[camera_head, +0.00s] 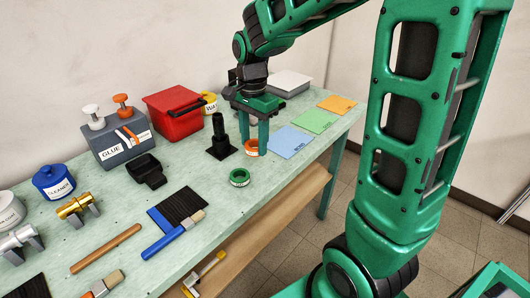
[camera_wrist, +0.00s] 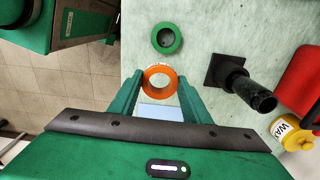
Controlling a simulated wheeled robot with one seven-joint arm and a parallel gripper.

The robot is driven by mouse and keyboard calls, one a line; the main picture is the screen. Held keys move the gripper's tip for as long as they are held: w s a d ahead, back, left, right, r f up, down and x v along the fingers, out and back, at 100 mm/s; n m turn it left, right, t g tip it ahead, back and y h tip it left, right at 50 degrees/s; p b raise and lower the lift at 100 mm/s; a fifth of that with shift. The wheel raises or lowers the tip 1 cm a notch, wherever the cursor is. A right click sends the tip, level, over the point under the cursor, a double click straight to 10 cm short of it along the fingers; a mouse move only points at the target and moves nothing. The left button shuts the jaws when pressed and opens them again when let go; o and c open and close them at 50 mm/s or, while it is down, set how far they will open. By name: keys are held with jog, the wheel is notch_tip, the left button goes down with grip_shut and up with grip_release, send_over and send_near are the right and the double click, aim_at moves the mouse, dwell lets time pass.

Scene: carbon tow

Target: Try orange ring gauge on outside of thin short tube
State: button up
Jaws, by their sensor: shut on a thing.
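The orange ring gauge (camera_head: 252,149) is between the two fingertips of my gripper (camera_head: 251,143), which is shut on it. In the wrist view the orange ring (camera_wrist: 147,83) sits between the green fingers (camera_wrist: 160,84), its hole facing the camera. It is low over the table near the front edge; I cannot tell if it touches the table. A black tube (camera_head: 217,128) stands upright on a square black base, left of my gripper; it also shows in the wrist view (camera_wrist: 246,87). The ring is apart from it. I cannot tell for sure that this is the thin short tube.
A green ring (camera_head: 239,185) lies on the table near the front edge. The yellow wax tub (camera_head: 210,97) and red box (camera_head: 172,112) stand behind the black tube. Blue (camera_head: 290,141), green (camera_head: 315,120) and orange (camera_head: 338,104) sheets lie flat to the right.

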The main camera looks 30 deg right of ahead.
jog(key=d+f, duration=0.1)
jog(key=d, duration=0.1)
jog(key=w+d+f, duration=0.2)
jog(key=d, duration=0.1)
jog(key=shift+w+d+f, duration=0.1)
jog(key=shift+d+f, duration=0.2)
jog(key=shift+f, duration=1.8)
jog(key=shift+f, duration=0.15)
jog(key=o, duration=1.1)
